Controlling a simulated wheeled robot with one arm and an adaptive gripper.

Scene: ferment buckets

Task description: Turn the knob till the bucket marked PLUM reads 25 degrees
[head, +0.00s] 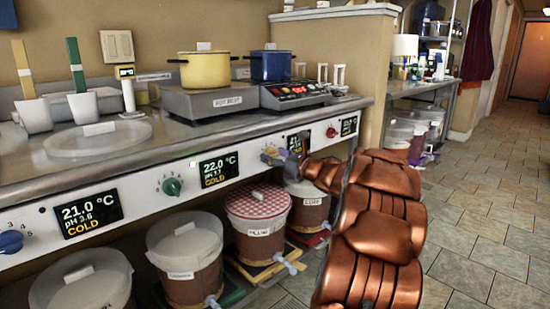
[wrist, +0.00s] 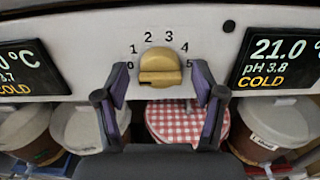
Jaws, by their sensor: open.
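The PLUM bucket (head: 258,240) is brown with a red-and-white checked lid cover, on the shelf under the counter panel. Its checked cover (wrist: 183,120) also shows below the yellow knob (wrist: 160,66) in the wrist view. That knob has a scale from 0 to 5; I cannot tell its exact setting. My gripper (wrist: 158,92) is open, its fingers at either side of the knob's lower part; contact cannot be told. Right of the knob, a display (wrist: 280,62) reads 21.0 °C, pH 3.8, COLD. Left of it, another display (head: 218,168) reads 22.0 °C, COLD.
A green knob (head: 172,187), a blue knob (head: 10,242) and a red knob (head: 331,132) sit along the same panel. Other lidded buckets (head: 185,255) stand beside PLUM. Pots and a hot plate (head: 225,102) are on the counter above. The tiled floor at right is clear.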

